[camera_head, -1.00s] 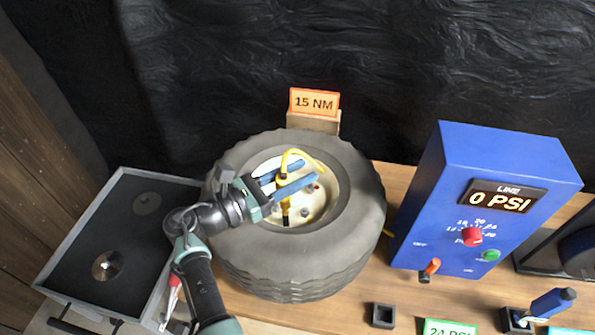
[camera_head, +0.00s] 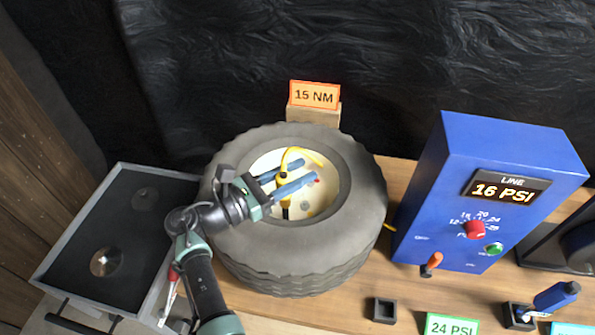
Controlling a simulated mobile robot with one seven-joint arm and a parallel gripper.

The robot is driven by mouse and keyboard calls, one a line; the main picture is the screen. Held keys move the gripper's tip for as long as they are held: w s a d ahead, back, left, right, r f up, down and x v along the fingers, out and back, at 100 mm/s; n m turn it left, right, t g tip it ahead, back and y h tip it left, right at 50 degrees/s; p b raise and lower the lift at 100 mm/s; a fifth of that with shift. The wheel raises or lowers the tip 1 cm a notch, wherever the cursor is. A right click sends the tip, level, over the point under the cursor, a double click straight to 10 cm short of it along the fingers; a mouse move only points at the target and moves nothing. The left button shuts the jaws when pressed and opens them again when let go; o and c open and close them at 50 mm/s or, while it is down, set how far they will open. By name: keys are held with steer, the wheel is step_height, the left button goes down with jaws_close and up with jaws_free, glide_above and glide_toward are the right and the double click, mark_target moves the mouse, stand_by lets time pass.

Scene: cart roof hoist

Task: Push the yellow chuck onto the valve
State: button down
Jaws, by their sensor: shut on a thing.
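The yellow chuck (camera_head: 286,203) with its curved yellow hose is inside the wheel's hub, its dark lower end pointing down at the pale rim (camera_head: 315,204). My gripper (camera_head: 292,178) reaches in from the left, its two blue fingers shut on the chuck. The valve is hidden under the chuck, so I cannot tell how far the chuck sits over it. The tire (camera_head: 300,262) lies flat on the wooden bench. The blue inflator box (camera_head: 440,200) reads 16 PSI on its LINE display (camera_head: 505,190).
A grey tray (camera_head: 65,225) with dark lining and round metal pieces is at left. An orange 15 NM sign (camera_head: 314,95) stands behind the tire. A green 24 PSI sign (camera_head: 450,325), a small black socket block (camera_head: 384,310) and a blue-handled tool (camera_head: 555,298) are at the front right.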

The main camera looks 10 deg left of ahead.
steer(key=shift+c, duration=2.2)
jaws_free()
steer(key=shift+f, duration=0.2)
steer(key=b+v, duration=0.1)
steer(key=v, duration=1.2)
